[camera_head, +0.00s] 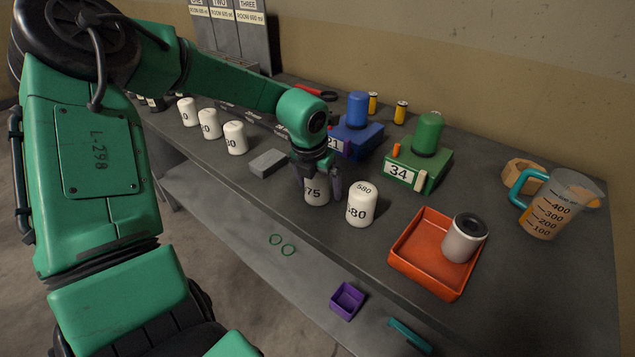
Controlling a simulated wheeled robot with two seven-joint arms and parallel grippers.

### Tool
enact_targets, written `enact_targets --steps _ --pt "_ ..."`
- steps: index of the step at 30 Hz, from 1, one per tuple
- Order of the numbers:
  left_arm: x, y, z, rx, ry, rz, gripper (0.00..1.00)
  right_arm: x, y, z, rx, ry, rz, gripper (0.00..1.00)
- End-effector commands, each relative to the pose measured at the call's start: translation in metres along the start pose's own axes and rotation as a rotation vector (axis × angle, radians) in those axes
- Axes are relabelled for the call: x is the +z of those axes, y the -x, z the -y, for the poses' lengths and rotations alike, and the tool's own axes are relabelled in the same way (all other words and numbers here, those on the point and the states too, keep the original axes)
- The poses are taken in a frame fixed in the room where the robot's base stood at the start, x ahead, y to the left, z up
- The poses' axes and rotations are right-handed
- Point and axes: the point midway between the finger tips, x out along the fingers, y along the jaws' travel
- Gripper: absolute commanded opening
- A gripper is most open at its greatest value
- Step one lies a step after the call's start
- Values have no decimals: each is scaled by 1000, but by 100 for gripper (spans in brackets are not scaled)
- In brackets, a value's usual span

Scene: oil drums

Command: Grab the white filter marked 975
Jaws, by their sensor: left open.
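A white filter (316,192) stands upright on the grey table, with "75" visible on its side; any digit to the left is hidden. My left gripper (319,178) comes down from above over it, open, with one finger in front of its right side. The other finger is partly hidden, and I cannot tell whether either touches the filter. Another white filter, marked 580 (362,205), stands close to the right of that finger. My right gripper is not in view.
Several white filters (235,139) stand at the left. A grey block (268,163) lies left of the gripper. Behind are a blue drum stand (357,138) and a green one marked 34 (418,168). An orange tray (418,268) with a grey can (462,243) and a measuring jug (551,208) are right.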

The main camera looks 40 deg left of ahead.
Motion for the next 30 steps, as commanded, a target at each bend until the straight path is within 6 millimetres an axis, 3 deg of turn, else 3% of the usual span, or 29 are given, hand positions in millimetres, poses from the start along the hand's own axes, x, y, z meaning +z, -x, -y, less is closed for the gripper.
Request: enact_targets --steps 1,9,17,22,26,30 --pt "0 0 0 0 0 0 100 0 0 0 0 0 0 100" --pt "0 0 0 0 0 0 0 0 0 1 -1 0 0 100" --pt "1 2 0 0 0 2 0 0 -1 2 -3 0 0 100" --pt "7 20 0 1 -1 6 0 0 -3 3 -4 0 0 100" --pt "17 55 0 0 1 11 0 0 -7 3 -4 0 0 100" --pt "32 109 0 1 1 10 0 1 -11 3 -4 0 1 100"
